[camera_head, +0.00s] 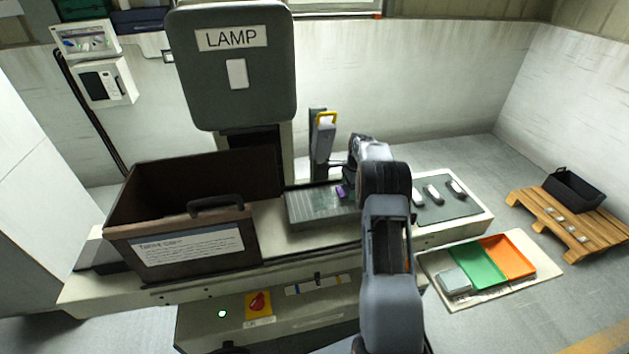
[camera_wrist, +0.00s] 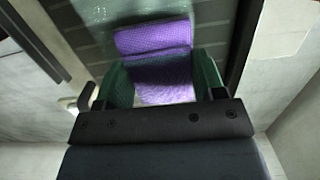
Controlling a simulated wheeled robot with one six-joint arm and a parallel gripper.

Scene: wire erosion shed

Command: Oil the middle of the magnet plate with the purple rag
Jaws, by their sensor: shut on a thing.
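The purple rag (camera_wrist: 155,65) is folded between the fingers of my gripper (camera_wrist: 155,88) in the wrist view, with green finger pads on both sides of it. The rag also shows as a small purple patch in the head view (camera_head: 341,191), beside my arm. The magnet plate (camera_head: 305,206) is a dark grey striped block on the machine bed. My gripper holds the rag over the plate's right part. Whether the rag touches the plate I cannot tell. My arm hides the plate's right end.
A brown open bin (camera_head: 190,215) with a handle stands left of the plate. A LAMP housing (camera_head: 235,65) rises behind. A post with a yellow handle (camera_head: 324,140) stands just behind the plate. A grey mat (camera_head: 445,212) with several small parts lies to the right.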

